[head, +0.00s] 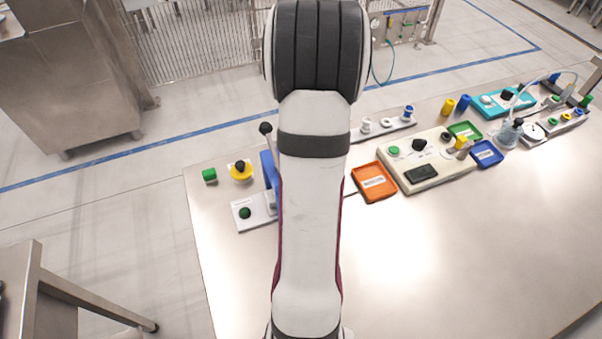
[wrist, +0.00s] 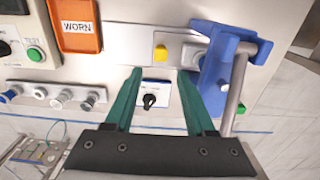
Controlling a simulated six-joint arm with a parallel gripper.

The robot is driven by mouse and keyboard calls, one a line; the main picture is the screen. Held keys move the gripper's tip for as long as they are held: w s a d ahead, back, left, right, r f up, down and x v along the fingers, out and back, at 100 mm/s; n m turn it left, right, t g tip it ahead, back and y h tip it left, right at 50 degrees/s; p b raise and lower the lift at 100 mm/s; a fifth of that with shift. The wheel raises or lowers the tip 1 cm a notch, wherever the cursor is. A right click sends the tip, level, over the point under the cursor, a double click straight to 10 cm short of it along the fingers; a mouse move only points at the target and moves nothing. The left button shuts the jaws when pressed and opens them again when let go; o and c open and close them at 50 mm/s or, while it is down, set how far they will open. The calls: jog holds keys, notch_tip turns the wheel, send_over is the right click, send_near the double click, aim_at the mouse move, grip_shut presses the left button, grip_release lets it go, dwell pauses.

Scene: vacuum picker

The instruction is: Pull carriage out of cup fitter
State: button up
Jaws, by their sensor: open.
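The cup fitter looks to be the blue press (wrist: 222,60) with a grey metal bar, at the right of the wrist view. It also shows in the head view (head: 268,168), partly hidden by my arm. A pale base plate (wrist: 187,47) runs left from it with a small yellow block (wrist: 160,52) on it. I cannot tell for sure which part is the carriage. My gripper (wrist: 161,72) is open, with green fingers spread and nothing held. Its fingertips show just below the plate, left of the press. The head view hides the gripper.
A white box with a black knob (wrist: 150,101) shows between the fingers. An orange WORN tray (wrist: 75,26) and pegs (wrist: 60,101) are left. A green knob (head: 245,213) and black lever ball (head: 265,128) are by the press. The front right tabletop (head: 450,250) is clear.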

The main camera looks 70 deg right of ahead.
notch_tip(320, 180, down, 11)
jog(key=shift+f, duration=0.1)
grip_shut()
dwell(0.3)
dwell(1.2)
